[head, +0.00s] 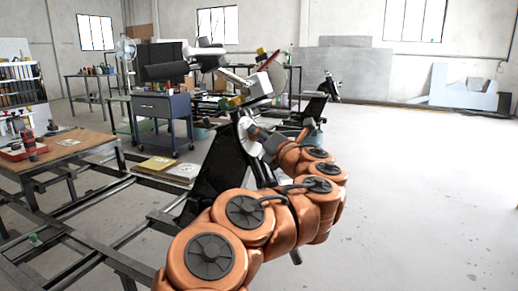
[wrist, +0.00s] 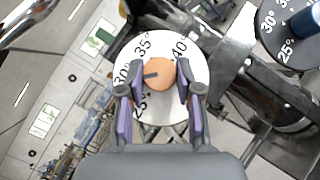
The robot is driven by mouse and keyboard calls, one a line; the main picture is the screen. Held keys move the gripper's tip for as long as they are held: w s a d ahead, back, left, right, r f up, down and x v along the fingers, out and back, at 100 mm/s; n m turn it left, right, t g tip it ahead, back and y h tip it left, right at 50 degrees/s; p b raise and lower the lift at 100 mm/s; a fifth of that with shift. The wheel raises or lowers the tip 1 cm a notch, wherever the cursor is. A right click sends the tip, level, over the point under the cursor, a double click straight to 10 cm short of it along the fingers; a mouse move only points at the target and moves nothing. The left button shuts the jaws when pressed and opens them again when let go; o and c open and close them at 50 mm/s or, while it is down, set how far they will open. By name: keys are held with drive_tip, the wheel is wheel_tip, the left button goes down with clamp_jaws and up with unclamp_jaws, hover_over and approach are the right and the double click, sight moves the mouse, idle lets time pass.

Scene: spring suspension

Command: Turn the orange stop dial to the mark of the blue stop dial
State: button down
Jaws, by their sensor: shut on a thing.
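The orange stop dial (wrist: 159,74) sits at the middle of a white round scale (wrist: 195,100) in the wrist view. The scale shows 25°, 30°, 35° and 40°. A dark pointer on the dial points left, close to the 30° side. My gripper (wrist: 155,77) has a finger on either side of the orange dial and is shut on it. The blue stop dial (wrist: 306,22) is at the upper right on a dark scale, cut by the frame edge. Its 25° and 30° labels show; its pointer is not clear. In the head view my gripper (head: 262,141) is at the white disc.
Dark metal parts of the suspension stand (wrist: 232,58) lie between and around the two dials. In the head view, a wooden-topped table (head: 75,148) and a blue drawer cart (head: 163,115) stand left. Open floor (head: 420,180) lies right.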

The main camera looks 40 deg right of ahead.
drive_tip(key=n+y+b, duration=0.1)
drive_tip(key=n+y, duration=0.1)
drive_tip(key=n+t+y, duration=0.1)
drive_tip(key=n+y, duration=0.1)
drive_tip(key=n, duration=0.1)
drive_tip(key=n+y+b, duration=0.1)
drive_tip(key=n, duration=0.2)
drive_tip(key=shift+d+f+t+y+b, duration=0.2)
drive_tip(key=shift+f+t+y+b, duration=0.1)
drive_tip(key=shift+f+t+y, duration=0.1)
drive_tip(key=n+y+b, duration=0.2)
drive_tip(key=n, duration=0.1)
drive_tip(key=shift+n+y, duration=0.4)
drive_tip(key=shift+y, duration=0.1)
drive_tip(key=shift+w+r+n+g+y+b, duration=0.1)
drive_tip(key=shift+r+n+g+y+b, duration=0.1)
drive_tip(key=shift+n+g+y+b, duration=0.3)
drive_tip(key=c, duration=0.8)
unclamp_jaws()
drive_tip(key=shift+o, duration=0.2)
drive_tip(key=shift+r, duration=0.15)
wheel_tip(320, 180, up, 10)
drive_tip(key=shift+f, duration=0.15)
